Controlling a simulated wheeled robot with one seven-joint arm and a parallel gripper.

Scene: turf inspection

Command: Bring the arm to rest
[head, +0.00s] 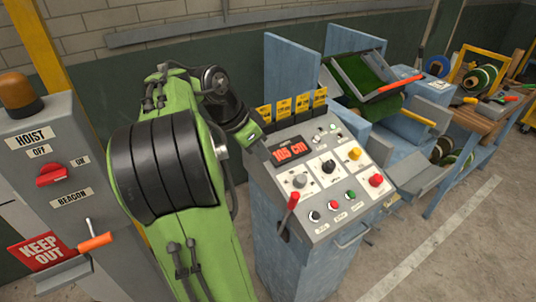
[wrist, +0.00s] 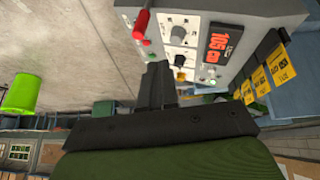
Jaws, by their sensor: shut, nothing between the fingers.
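My green arm with black joints fills the middle of the head view, folded up and bent to the right. Its far end reaches the left edge of the control console (head: 316,180), where the fingers are hard to make out. In the wrist view, my gripper (wrist: 158,68) shows as dark fingers close together, with nothing between them. The console (wrist: 205,15) lies beyond the fingers in that view, with its red display and knobs. I cannot tell the exact gap between fingers and console.
A hoist box (head: 58,160) with a red knob and an orange beacon (head: 18,95) stands close on the left. A red lever (head: 290,208) sticks up from the console. Blue machinery (head: 405,125) and a workbench (head: 480,125) stand right. Open floor (head: 450,245) lies at front right.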

